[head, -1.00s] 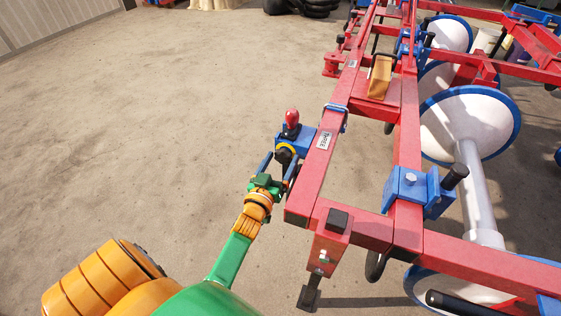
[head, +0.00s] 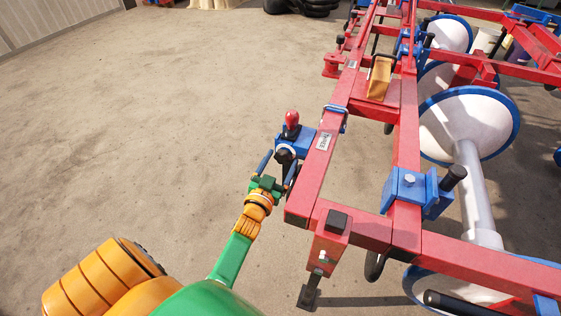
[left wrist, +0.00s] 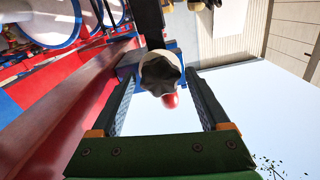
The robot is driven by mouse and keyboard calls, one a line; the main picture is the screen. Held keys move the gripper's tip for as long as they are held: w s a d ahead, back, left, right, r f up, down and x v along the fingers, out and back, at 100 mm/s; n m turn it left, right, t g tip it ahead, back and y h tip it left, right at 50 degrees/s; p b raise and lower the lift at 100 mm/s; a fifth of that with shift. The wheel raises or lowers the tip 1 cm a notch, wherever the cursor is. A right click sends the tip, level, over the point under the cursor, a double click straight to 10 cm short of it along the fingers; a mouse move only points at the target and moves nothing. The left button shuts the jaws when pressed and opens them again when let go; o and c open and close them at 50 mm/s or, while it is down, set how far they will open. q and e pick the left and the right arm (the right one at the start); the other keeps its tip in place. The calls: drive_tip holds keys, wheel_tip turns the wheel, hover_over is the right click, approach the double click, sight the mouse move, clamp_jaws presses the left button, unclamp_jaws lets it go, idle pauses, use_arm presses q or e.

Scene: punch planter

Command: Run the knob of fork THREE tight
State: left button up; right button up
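The fork's blue block (head: 296,141) with a red-topped pin (head: 291,119) sits on the left side of the red beam (head: 322,150). A small white plate (head: 323,141) there seems to read THREE. The dark lobed knob (head: 284,155) faces my left gripper (head: 278,166). In the left wrist view the knob (left wrist: 160,73) is between the tips of my left gripper (left wrist: 160,82), with narrow gaps at both sides. The fingers stand apart and look open. Whether they touch the knob is unclear. My right gripper is not in view.
The red frame continues right and back, with a blue clamp (head: 409,190) and white discs with blue rims (head: 468,124). A red bracket (head: 328,243) stands at the near beam corner. Bare concrete floor (head: 150,130) lies open to the left.

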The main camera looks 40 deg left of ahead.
use_arm(q)
drive_tip(key=shift+s, duration=0.2)
drive_tip(key=p+v, duration=0.1)
drive_tip(key=v, duration=0.5)
drive_tip(key=shift+s+p, duration=0.35)
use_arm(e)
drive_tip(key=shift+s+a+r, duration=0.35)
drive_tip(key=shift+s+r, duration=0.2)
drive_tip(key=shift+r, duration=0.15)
use_arm(q)
drive_tip(key=shift+d, duration=0.1)
drive_tip(key=p+v, duration=0.1)
drive_tip(key=v, duration=0.6)
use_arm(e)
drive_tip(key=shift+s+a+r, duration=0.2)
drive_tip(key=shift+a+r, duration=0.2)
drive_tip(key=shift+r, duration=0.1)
use_arm(q)
drive_tip(key=shift+f, duration=0.1)
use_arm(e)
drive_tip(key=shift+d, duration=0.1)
